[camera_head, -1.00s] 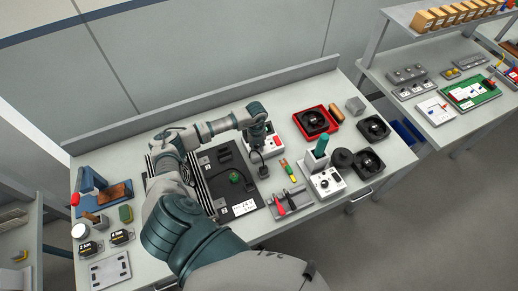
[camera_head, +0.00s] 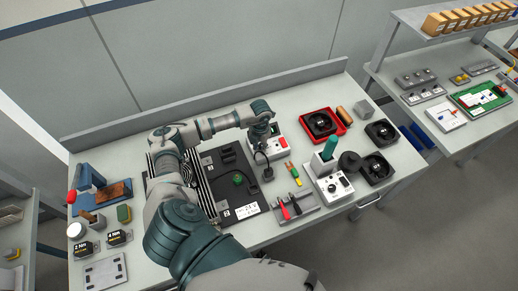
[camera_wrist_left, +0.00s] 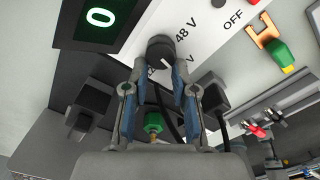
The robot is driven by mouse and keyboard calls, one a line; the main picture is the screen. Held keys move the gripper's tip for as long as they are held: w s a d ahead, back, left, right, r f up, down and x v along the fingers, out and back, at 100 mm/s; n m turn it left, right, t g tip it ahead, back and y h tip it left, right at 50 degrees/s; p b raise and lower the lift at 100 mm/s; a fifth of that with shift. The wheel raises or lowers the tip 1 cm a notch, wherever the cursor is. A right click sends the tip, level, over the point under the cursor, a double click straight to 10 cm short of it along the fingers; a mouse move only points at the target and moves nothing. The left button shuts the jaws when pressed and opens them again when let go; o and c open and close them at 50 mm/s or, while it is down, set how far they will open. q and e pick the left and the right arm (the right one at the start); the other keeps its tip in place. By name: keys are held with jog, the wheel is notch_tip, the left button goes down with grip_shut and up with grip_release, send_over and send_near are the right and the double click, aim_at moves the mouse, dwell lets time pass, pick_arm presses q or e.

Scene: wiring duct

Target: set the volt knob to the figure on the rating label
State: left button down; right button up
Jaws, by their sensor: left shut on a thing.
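The volt knob (camera_wrist_left: 160,48) is black, with a pale pointer line, on a white panel (camera_wrist_left: 205,18) marked "48 V" and "OFF" in the left wrist view. My left gripper (camera_wrist_left: 160,72) is shut on this knob, fingers on both sides. A dark display (camera_wrist_left: 100,18) beside it shows a green 0. In the head view my left gripper (camera_head: 262,133) reaches down over the white supply box (camera_head: 280,146), hiding the knob. The rating label (camera_head: 247,211) is a white patch on the dark board's front edge; its figure is too small to read surely. My right gripper is out of view.
The dark board (camera_head: 225,188) with a green part (camera_head: 238,178) lies left of the supply. A tray (camera_head: 296,212) with red and black probes, a white meter box (camera_head: 328,185) and several black fans crowd the right. A plug and cable (camera_head: 262,162) lie close below the gripper.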

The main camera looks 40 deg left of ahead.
aim_at(261, 144)
pick_arm(q)
jog(key=shift+w+a+r+t, duration=0.1)
jog(key=shift+w+r+t, duration=0.2)
jog(key=shift+w, duration=0.35)
jog(key=c, duration=1.2)
grip_release()
jog(key=o, duration=0.3)
jog(key=shift+w+a+f, duration=0.15)
jog(key=shift+w+f, duration=0.5)
jog(key=shift+w, duration=0.05)
jog(key=shift+o, duration=0.2)
jog(key=shift+s, duration=0.15)
jog(key=shift+s+r, duration=0.15)
jog(key=shift+s, duration=0.2)
jog(key=shift+r, duration=0.25)
notch_tip(261, 144, up, 11)
jog(key=shift+a+r, duration=0.15)
jog(key=shift+a, duration=0.05)
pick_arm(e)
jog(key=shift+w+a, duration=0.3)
